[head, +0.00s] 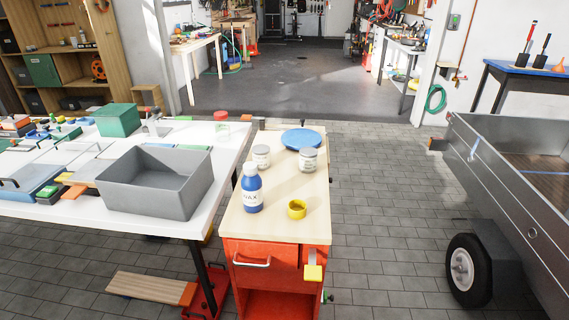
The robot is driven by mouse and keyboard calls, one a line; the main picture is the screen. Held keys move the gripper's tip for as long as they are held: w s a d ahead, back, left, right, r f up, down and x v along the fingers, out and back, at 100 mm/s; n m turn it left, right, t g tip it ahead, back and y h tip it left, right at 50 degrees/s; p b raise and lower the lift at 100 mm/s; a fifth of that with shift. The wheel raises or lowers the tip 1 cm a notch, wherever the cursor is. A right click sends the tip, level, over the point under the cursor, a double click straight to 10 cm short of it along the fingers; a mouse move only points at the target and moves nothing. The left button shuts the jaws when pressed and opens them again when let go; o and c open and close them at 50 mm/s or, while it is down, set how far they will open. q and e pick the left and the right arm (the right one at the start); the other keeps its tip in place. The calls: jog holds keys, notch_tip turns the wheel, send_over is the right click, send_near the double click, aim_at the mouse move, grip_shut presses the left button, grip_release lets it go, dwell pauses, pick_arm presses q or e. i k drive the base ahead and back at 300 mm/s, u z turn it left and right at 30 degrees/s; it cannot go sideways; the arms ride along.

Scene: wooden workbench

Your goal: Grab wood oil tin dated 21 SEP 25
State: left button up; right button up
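Two small tins with pale labels and grey lids stand upright on the wooden top of the red cart (284,227). The left tin (261,157) is near the cart's left edge, and the right tin (308,160) stands in front of a blue round disc. The print on both labels is too small to read, so I cannot tell which one bears 21 SEP 25. Neither of my grippers is in view.
A blue bottle marked WAX (252,188) and a yellow ring-like item (297,209) stand in front of the tins. The blue disc (301,139) lies behind. A white table with a grey bin (157,199) adjoins at left; a trailer (510,190) stands at right. Paved floor between is clear.

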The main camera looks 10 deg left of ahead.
aim_at(261, 152)
jog(key=z, duration=0.05)
jog(key=k, duration=0.55)
jog(key=u, duration=1.3)
jog(key=i, duration=1.55)
jog(key=z, duration=0.35)
